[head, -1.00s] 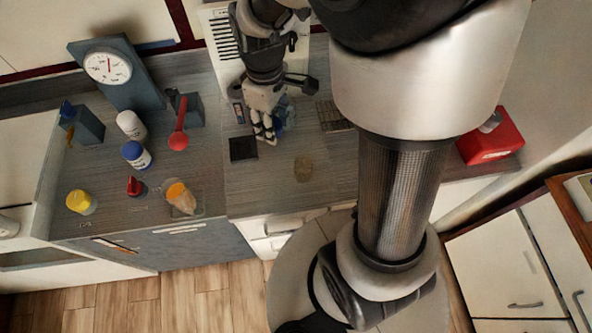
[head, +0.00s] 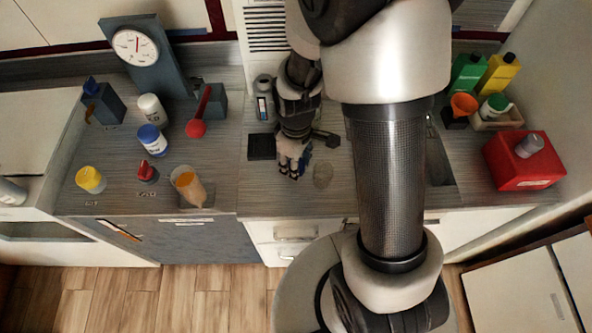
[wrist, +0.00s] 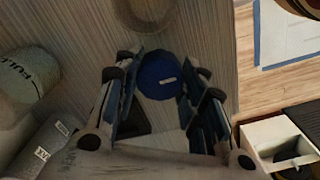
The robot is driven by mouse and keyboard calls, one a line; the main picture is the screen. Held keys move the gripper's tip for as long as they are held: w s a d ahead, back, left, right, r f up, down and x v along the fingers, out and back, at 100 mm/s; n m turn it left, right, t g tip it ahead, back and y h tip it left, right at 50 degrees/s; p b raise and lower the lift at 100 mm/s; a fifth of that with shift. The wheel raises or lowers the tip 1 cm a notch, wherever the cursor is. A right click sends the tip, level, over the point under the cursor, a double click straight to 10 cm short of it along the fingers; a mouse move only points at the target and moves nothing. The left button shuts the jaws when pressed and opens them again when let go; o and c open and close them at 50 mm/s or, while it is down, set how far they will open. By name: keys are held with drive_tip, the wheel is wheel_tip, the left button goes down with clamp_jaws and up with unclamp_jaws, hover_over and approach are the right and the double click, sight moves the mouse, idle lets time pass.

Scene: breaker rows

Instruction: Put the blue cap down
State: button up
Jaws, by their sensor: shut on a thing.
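The blue cap (wrist: 157,76) is a round blue disc with a small white label, seen between my gripper's fingers in the wrist view. My gripper (wrist: 155,95) is shut on it, with a finger on each side. In the head view my gripper (head: 292,172) is low over the middle of the worktop, right of a dark flat square (head: 262,147). A little blue shows beside the fingers there, but the cap is mostly hidden. I cannot tell whether the cap touches the worktop.
A clear round thing (head: 323,175) lies just right of my gripper. A grey bottle (head: 264,103) stands behind. A red box (head: 523,160) is right. The worktop's front strip (head: 270,200) is bare.

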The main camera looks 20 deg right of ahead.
drive_tip(key=shift+f+b, duration=0.5)
drive_tip(key=shift+f, duration=1.3)
drive_tip(key=shift+f, duration=0.2)
drive_tip(key=o, duration=1)
drive_tip(key=shift+r, duration=0.1)
